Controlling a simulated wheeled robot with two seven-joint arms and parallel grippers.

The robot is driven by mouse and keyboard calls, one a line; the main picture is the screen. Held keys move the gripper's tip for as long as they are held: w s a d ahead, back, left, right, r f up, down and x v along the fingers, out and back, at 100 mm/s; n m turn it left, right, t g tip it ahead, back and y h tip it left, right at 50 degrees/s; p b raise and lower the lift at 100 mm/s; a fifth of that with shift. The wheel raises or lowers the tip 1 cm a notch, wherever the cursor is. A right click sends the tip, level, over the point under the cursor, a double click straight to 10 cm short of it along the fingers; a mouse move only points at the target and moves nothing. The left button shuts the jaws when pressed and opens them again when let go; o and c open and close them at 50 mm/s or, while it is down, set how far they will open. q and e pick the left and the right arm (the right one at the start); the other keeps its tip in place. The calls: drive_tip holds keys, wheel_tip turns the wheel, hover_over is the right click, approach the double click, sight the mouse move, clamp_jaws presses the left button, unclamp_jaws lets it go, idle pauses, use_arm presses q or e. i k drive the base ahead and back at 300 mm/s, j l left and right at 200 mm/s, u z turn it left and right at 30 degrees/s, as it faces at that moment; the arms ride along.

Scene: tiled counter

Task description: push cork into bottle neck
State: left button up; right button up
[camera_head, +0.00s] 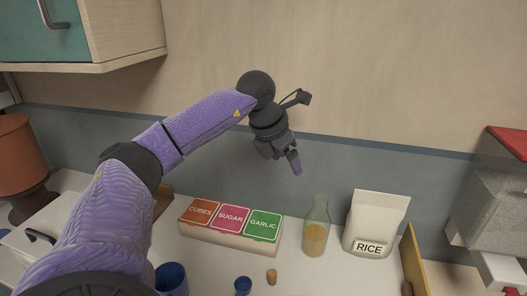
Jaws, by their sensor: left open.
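A greenish glass bottle (316,232) with yellow contents stands upright on the counter, between the labelled box and the rice bag. A small brown cork (271,277) is on the counter in front of the bottle, a little to its left. My left gripper (281,160) is open and empty, raised in front of the back wall, above and to the left of the bottle. It touches neither the bottle nor the cork. My right gripper is not in view.
A box labelled CUBES, SUGAR and GARLIC (225,236) stands left of the bottle. A white RICE bag (375,222) stands to its right. A small blue cup (243,285) is left of the cork, and a larger blue cup (171,278) is further left. A teal cabinet (45,30) hangs upper left.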

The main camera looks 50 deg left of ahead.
sight(316, 227)
drive_tip(key=u, duration=1.5)
